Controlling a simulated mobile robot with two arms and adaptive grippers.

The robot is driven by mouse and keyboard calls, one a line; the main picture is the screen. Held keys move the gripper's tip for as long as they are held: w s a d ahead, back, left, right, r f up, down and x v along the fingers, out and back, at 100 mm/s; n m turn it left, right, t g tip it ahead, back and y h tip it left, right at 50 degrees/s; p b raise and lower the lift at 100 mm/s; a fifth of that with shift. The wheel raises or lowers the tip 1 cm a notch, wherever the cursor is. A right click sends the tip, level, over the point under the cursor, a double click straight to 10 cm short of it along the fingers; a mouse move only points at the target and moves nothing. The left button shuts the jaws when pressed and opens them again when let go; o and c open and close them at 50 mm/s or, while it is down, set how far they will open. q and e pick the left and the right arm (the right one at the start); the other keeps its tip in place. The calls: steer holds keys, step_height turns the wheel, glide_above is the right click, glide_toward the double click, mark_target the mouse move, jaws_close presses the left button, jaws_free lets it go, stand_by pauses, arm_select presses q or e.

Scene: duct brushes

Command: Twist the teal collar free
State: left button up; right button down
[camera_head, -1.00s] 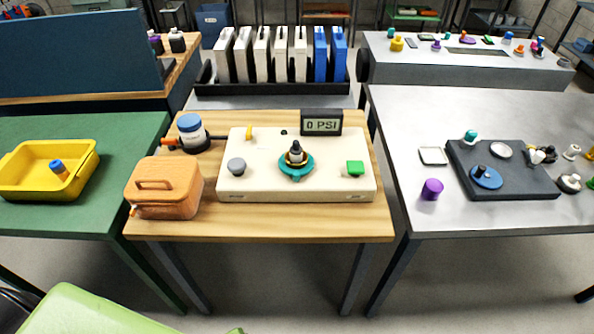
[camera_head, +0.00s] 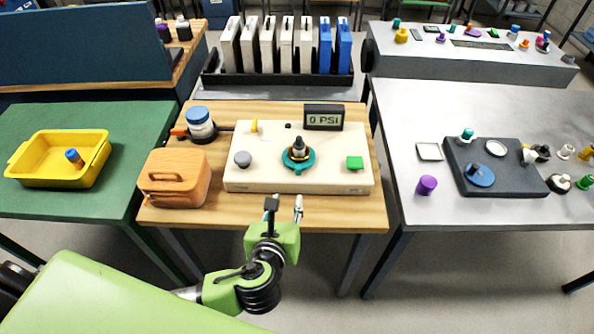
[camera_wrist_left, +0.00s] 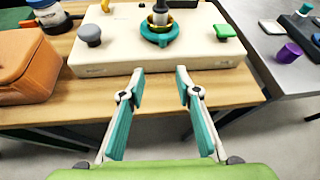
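The teal collar (camera_head: 298,159) is a ring around the base of a dark upright fitting (camera_head: 299,146) with a gold band, on top of a cream panel box (camera_head: 245,180). In the left wrist view the teal collar (camera_wrist_left: 160,36) lies ahead, at the top middle. My left gripper (camera_head: 284,203) is in front of the box's front edge, short of the collar and apart from it. In the left wrist view my left gripper (camera_wrist_left: 158,76) shows two spread fingers with nothing between them. My right gripper is not in view.
A grey table (camera_head: 400,190) stands to the right.

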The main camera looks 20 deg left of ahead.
mark_target(298, 172)
arm_select(q)
steer(key=shift+m+t, duration=0.3)
steer(key=shift+m, duration=0.5)
steer(key=x, duration=0.9)
steer(key=r+p+x, duration=0.1)
steer(key=x, duration=0.3)
steer(key=shift+w+d, duration=0.15)
steer(key=shift+w, duration=0.3)
jaws_close()
